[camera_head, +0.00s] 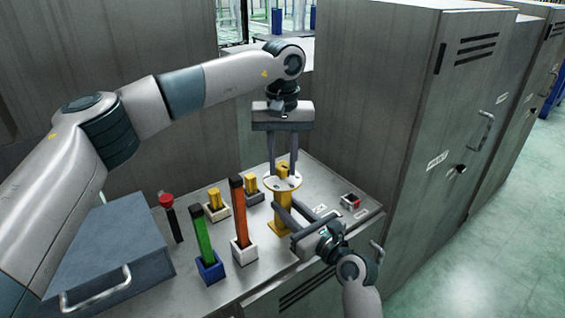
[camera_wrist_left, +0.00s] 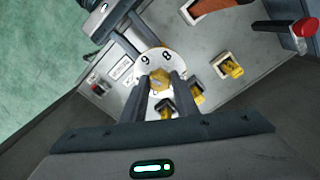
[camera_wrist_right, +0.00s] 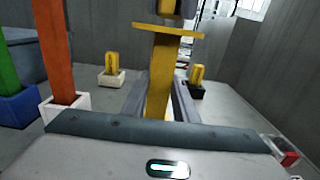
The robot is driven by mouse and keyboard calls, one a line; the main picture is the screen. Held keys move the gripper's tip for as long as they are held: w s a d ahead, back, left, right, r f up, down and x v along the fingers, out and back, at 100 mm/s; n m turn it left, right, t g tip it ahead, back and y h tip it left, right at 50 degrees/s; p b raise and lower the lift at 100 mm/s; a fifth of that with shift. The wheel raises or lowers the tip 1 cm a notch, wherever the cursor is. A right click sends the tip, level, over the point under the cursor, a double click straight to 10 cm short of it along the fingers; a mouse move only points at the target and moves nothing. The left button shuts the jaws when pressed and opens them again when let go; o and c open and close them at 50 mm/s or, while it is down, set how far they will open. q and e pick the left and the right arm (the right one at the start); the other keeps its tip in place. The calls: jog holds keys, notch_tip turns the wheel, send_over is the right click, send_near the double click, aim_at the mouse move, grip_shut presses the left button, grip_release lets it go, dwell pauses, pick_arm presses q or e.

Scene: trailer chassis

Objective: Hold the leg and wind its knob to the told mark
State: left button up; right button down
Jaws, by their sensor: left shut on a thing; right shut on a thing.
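The yellow leg (camera_head: 283,212) stands upright on the grey table, with a pale round dial (camera_head: 270,183) and a yellow knob (camera_head: 283,170) on top. My left gripper (camera_head: 283,172) points down from above and is shut on the knob. In the left wrist view the dial (camera_wrist_left: 177,58) shows numbers such as 9 and 8 beside the knob (camera_wrist_left: 160,78); the fingers hide part of it. My right gripper (camera_head: 283,213) reaches in from the front right and is shut on the leg below the dial. The leg (camera_wrist_right: 159,75) stands between its fingers in the right wrist view.
A green bar in a blue holder (camera_head: 211,268) and an orange bar in a white holder (camera_head: 244,251) stand left of the leg. Short yellow pieces in holders (camera_head: 217,205) stand behind. A red-topped post (camera_head: 168,205), a grey-blue box (camera_head: 100,255) and a small red-marked box (camera_head: 351,201) flank them. Cabinets (camera_head: 400,100) stand close behind and right.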

aim_at(282, 165)
pick_arm(q)
jog(key=shift+a+f+m, duration=0.1)
jog(key=shift+f+m, duration=0.25)
jog(key=shift+m, duration=0.65)
jog(key=o, duration=1.1)
jog(key=shift+c, duration=0.2)
jog(key=shift+r, duration=0.25)
notch_tip(282, 165, up, 12)
jog(key=shift+w, duration=0.1)
